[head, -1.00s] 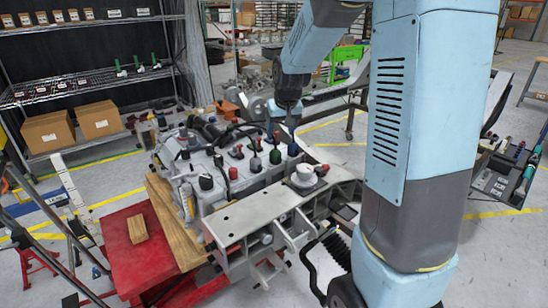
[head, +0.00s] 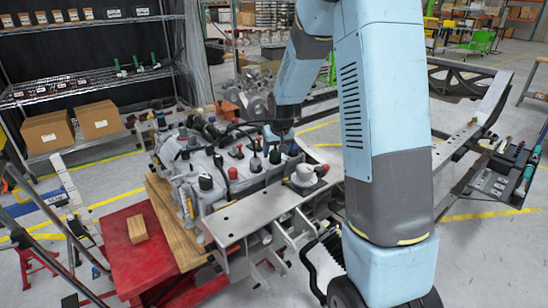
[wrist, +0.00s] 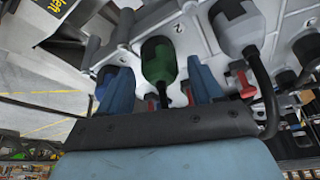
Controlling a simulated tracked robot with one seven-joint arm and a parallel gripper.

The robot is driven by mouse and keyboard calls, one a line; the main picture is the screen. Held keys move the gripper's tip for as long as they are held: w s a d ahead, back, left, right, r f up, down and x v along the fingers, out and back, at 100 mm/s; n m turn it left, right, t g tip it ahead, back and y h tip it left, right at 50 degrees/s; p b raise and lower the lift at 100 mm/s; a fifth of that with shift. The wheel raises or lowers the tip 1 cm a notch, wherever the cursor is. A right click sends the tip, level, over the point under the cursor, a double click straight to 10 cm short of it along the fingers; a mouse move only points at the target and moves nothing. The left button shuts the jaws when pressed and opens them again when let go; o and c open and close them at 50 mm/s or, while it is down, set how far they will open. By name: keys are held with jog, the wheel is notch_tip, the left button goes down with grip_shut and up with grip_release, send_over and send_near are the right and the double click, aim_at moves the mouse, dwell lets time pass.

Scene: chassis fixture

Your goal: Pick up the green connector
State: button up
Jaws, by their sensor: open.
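The green connector (wrist: 158,60) is a dark green rounded plug with a black cable end. In the wrist view it stands on a light grey panel, beside a printed "2". My gripper (wrist: 159,68) is open, with one blue finger on each side of the connector; I cannot tell if either touches it.
A grey connector with a cable (wrist: 238,28) is right of the green one in the wrist view, with a red part (wrist: 242,82) near the right finger. A blue connector is partly hidden by the left finger.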

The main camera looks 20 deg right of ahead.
jog(key=shift+x, duration=1.1)
grip_shut()
